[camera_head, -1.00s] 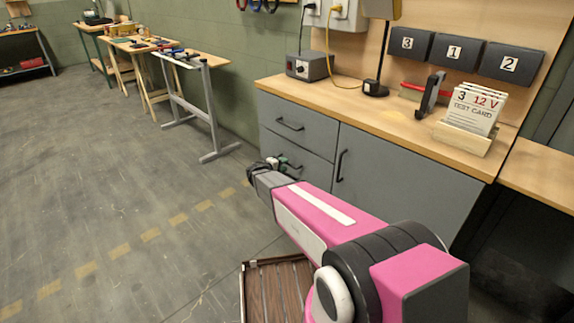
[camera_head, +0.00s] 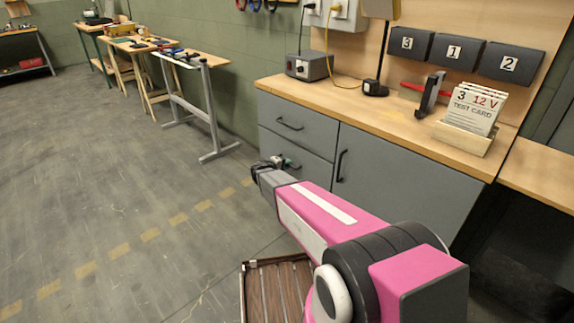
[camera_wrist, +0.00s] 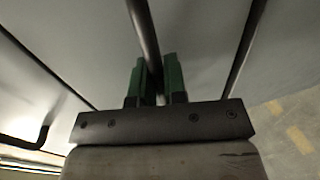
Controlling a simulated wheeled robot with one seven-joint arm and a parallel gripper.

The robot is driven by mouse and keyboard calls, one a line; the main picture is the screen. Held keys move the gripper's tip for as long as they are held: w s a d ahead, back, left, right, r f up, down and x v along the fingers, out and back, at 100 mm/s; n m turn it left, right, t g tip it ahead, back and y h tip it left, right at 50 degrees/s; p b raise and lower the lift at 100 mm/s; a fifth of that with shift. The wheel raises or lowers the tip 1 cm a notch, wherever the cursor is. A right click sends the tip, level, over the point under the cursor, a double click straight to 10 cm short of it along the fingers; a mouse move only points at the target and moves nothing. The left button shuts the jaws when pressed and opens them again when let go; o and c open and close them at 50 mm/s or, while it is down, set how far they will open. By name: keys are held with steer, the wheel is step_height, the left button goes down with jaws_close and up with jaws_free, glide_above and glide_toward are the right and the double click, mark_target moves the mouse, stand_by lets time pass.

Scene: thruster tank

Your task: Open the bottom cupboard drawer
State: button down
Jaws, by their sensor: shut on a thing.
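The grey bottom drawer (camera_head: 316,171) sits under the top drawer (camera_head: 312,130) on the left of the cupboard. Its front looks flush with the cupboard in the head view. My gripper (camera_head: 286,163) is at this drawer's front and hides most of its handle. In the wrist view, the green fingers of my gripper (camera_wrist: 157,78) are on either side of the dark bar handle (camera_wrist: 144,30) and shut on it. The part of the handle between the fingers is partly hidden.
The cupboard door (camera_head: 395,185) with its upright handle (camera_head: 340,165) is right of the drawers. The worktop (camera_head: 390,115) above bears a test card holder (camera_head: 463,139) and a grey box (camera_head: 309,66). A slatted brown surface (camera_head: 280,290) lies below my arm. Floor at left is clear.

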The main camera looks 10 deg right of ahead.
steer(key=f+v, duration=0.2)
steer(key=v, duration=1.1)
steer(key=a+f+v, duration=0.1)
steer(key=f+v, duration=0.2)
steer(key=v, duration=1)
steer(key=shift+s+a, duration=0.3)
steer(key=shift+s, duration=0.15)
steer(key=shift+f, duration=0.1)
steer(key=c, duration=1.2)
jaws_free()
steer(key=v, duration=1)
steer(key=shift+s+a, duration=0.15)
steer(key=shift+a, duration=0.2)
steer(key=shift+s, duration=0.1)
